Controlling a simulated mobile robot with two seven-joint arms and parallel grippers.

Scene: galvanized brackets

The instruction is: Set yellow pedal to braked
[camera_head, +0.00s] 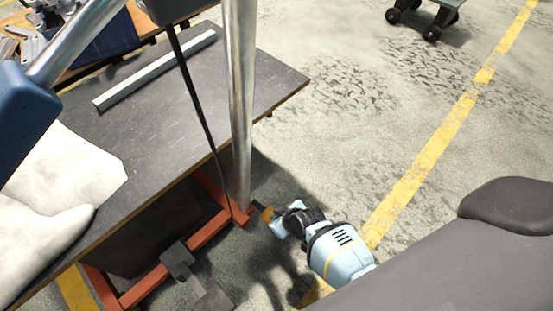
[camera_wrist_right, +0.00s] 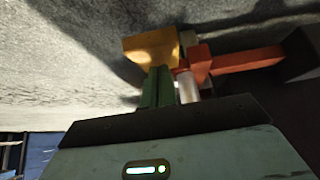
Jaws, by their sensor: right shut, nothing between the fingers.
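The yellow pedal (camera_head: 267,214) sticks out low at the near right corner of the orange cart frame (camera_head: 205,231), by the foot of a metal post. In the right wrist view it is a yellow block (camera_wrist_right: 152,48) beside the orange bar (camera_wrist_right: 245,60). My right gripper (camera_head: 278,221) is down by the pedal's outer end, shut and empty. Its green fingers (camera_wrist_right: 158,84) show just below the pedal in the wrist view; I cannot tell whether they touch it.
The dark cart top (camera_head: 190,120) carries a light metal bar (camera_head: 155,70) and a pale sack-like thing (camera_head: 60,170). A metal post (camera_head: 240,100) rises beside the pedal.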

